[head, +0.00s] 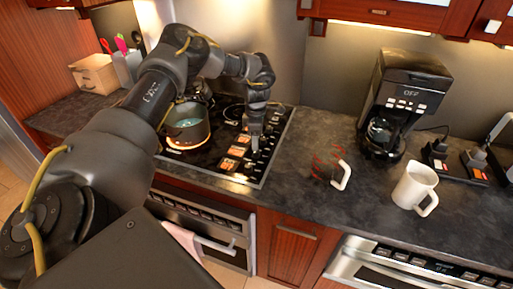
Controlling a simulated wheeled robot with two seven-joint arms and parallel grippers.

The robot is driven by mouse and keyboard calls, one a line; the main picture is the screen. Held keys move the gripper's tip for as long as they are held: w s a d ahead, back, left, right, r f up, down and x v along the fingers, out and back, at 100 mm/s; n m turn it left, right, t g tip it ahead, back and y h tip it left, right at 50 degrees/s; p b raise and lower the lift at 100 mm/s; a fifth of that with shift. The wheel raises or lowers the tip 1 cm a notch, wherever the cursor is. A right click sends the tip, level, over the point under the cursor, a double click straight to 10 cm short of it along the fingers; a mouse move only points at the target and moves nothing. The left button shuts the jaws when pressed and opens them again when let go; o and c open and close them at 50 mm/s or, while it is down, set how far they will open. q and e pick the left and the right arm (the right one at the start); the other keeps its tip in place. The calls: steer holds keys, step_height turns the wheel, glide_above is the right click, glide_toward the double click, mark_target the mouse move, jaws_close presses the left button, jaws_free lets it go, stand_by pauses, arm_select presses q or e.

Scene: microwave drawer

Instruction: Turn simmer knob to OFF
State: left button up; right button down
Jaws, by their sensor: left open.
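The cooktop (217,168) is a black glass panel with a metal rim, set in the dark counter. A column of small knobs (262,160) runs along its right side; which one is the simmer knob I cannot tell. A pot (188,124) with liquid stands on a burner that glows orange. My left gripper (254,143) points down over the knobs, its jaws open. Whether it touches a knob I cannot tell, and it hides part of the column. My right gripper is out of view.
A coffee maker (403,95) and a white mug (413,186) stand on the counter to the right. A wooden box (94,74) is at the back left. Below are an oven (206,222) and a drawer appliance (400,268).

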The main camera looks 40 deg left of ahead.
mark_target(256, 153)
arm_select(q)
step_height(256, 153, down, 4)
steer(key=shift+f+p, duration=0.15)
steer(key=shift+p, duration=0.35)
steer(key=shift+f, duration=0.7)
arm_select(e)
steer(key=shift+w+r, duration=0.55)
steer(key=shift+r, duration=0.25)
arm_select(q)
steer(key=shift+c, duration=0.5)
steer(key=c, duration=0.9)
